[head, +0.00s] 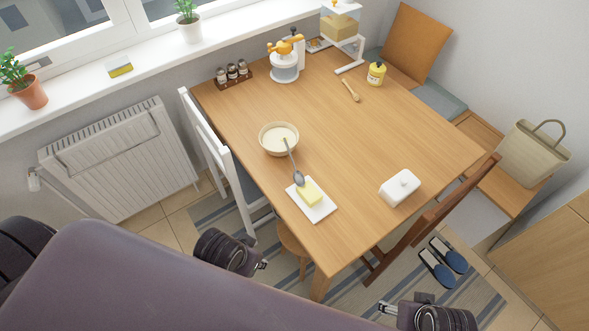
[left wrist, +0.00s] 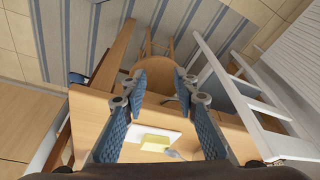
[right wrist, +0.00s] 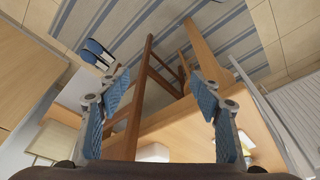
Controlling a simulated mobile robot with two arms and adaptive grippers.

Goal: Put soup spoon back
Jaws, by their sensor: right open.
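A grey metal spoon (head: 294,166) leans on the rim of a cream bowl (head: 264,142) holding a pale liquid. Its narrow end is in the bowl and its rounded end lies by the yellow butter (head: 309,192) on a white plate (head: 323,209); I cannot tell whether they touch. In the left wrist view the plate (left wrist: 128,136) and butter (left wrist: 155,143) show beyond the fingers. My left gripper (head: 262,265) is open and empty beside the table's near left edge. My right gripper (head: 386,307) is open and empty, in front of the table's near side, away from the spoon.
The wooden table (head: 370,150) has clear room in its middle. A white chair (head: 222,160), brown chair (head: 432,212) and stool (head: 290,240) crowd the edges.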

